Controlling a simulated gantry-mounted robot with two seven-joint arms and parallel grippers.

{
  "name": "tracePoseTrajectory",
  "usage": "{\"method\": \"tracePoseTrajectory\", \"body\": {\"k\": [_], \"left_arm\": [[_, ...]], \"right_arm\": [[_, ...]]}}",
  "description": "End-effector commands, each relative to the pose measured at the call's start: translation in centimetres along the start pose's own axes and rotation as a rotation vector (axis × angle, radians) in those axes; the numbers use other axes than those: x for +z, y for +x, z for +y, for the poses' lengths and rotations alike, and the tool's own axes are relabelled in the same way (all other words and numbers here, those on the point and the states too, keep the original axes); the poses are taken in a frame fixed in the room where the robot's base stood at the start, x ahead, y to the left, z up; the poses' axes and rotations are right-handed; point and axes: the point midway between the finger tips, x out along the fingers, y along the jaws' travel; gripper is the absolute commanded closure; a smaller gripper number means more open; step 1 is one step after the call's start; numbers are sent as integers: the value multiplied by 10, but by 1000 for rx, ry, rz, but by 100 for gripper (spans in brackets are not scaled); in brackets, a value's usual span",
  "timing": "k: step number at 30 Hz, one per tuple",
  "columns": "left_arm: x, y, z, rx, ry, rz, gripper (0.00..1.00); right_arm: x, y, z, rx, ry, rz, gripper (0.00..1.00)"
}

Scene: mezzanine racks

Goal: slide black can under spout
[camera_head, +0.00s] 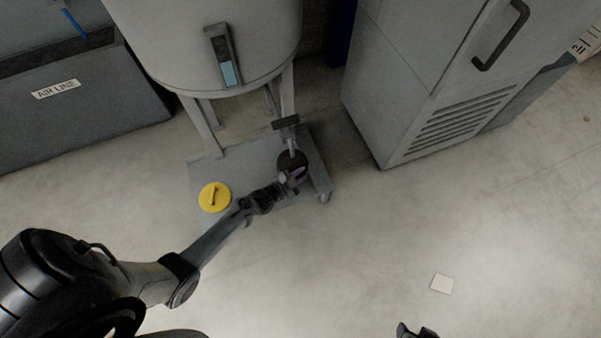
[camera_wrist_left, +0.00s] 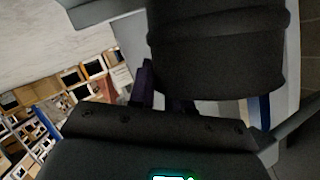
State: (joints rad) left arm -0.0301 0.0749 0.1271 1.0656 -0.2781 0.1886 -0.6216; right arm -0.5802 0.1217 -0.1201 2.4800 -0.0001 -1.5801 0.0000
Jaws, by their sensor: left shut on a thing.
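The black can (camera_head: 287,158) stands on the grey wheeled platform (camera_head: 255,160) below the tank, at its right side. The tank's spout (camera_head: 291,147) reaches down in front of the can's far part in the head view; I cannot tell whether its mouth is right over the opening. My left gripper (camera_head: 294,178) is shut on the can at its near side. The can (camera_wrist_left: 217,50) fills the upper middle of the left wrist view, and it hides part of the fingers. Only a dark piece of my right gripper (camera_head: 415,331) shows at the bottom edge, away from the can.
A round tank (camera_head: 220,30) on legs stands over the platform. A yellow lid (camera_head: 214,197) with a handle lies on the platform, left of my left gripper. A grey cabinet (camera_head: 420,80) stands to the right. A white square (camera_head: 442,284) lies on open floor.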

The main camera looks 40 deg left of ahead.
Motion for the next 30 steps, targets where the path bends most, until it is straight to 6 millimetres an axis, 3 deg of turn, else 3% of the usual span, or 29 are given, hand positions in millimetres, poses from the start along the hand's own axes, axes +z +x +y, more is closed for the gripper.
{"method": "tracePoseTrajectory", "body": {"k": [17, 18, 23, 30], "left_arm": [[-2, -4, 9, 2, -1, -3, 100], [-2, -4, 9, 2, -1, -2, 79], [-3, -3, 8, 1, -1, -1, 55], [-3, -3, 8, 1, 0, -1, 55]], "right_arm": [[-1, -4, 0, -1, 2, 0, 57], [-1, -4, 0, -2, 2, 0, 57], [-2, -4, 0, -2, 3, 0, 57], [-2, -4, 0, -2, 3, 0, 57]]}}
